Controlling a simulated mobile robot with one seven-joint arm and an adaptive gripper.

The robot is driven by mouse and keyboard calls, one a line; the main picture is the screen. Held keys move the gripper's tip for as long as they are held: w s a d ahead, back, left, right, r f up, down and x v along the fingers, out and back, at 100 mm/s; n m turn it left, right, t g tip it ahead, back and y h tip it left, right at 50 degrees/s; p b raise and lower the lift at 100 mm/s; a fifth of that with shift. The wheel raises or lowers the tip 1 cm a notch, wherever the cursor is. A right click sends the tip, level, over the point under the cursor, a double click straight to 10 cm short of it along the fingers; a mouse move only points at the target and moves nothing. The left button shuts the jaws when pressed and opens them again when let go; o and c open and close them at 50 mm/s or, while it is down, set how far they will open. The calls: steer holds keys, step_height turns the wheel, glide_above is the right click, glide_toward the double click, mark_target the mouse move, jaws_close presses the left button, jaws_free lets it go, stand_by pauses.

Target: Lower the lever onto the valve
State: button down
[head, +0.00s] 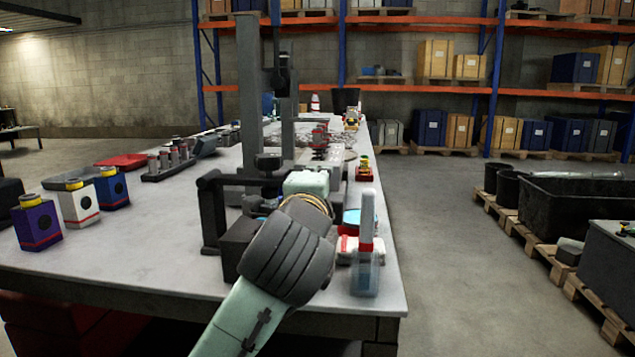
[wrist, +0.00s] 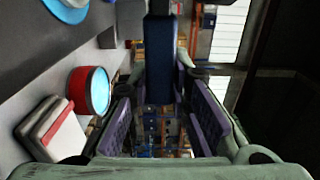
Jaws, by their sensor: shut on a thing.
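In the wrist view my gripper (wrist: 162,80) has its purple-padded fingers on either side of a dark blue bar, which looks like the lever (wrist: 159,50). It is shut on this bar. In the head view my wrist and forearm cover the gripper and the bar, at the near right part of the workbench. A black frame (head: 209,215) with a crossbar stands just left of my wrist. I cannot pick out the valve for certain, and no contact between lever and valve shows.
A grey upright post (head: 249,85) rises behind. Several boxes (head: 38,222) stand at the left. The front left of the bench is clear.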

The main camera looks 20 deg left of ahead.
steer(key=c, duration=1.5)
jaws_free()
steer(key=v, duration=0.7)
steer(key=shift+s, duration=0.25)
